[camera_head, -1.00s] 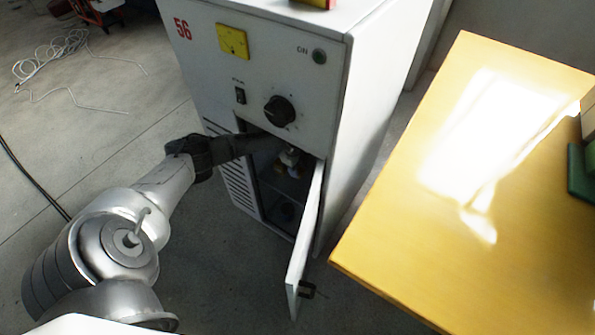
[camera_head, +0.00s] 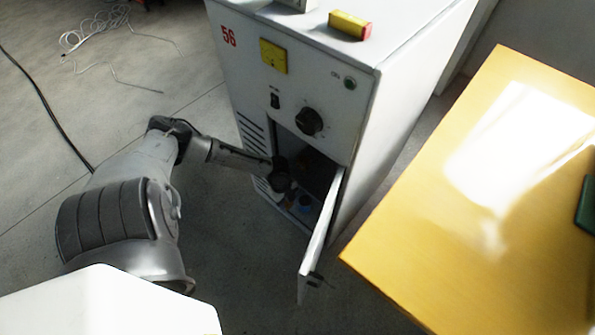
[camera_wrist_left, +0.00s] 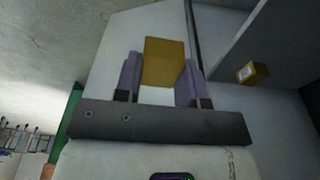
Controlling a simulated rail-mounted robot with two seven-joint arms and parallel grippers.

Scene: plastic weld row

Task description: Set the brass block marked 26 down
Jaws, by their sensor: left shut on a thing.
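My left gripper (camera_head: 283,182) reaches into the open lower compartment of the white cabinet (camera_head: 370,130). In the left wrist view its two purple-grey fingers (camera_wrist_left: 160,75) are shut on a brass block (camera_wrist_left: 165,62), one finger on each side. No number shows on the block's visible faces. A second small brass-coloured block (camera_wrist_left: 253,72) with a pale marked face sits to the right, apart from the fingers. In the head view the held block is mostly hidden in shadow at the gripper. My right gripper is not in view.
The cabinet door (camera_head: 322,235) hangs open right of the gripper. A dark blue item (camera_head: 305,203) lies in the compartment. A yellow and red block (camera_head: 350,25) lies on the cabinet top. A yellow table (camera_head: 420,235) stands at right. The floor at left holds cables (camera_head: 95,35).

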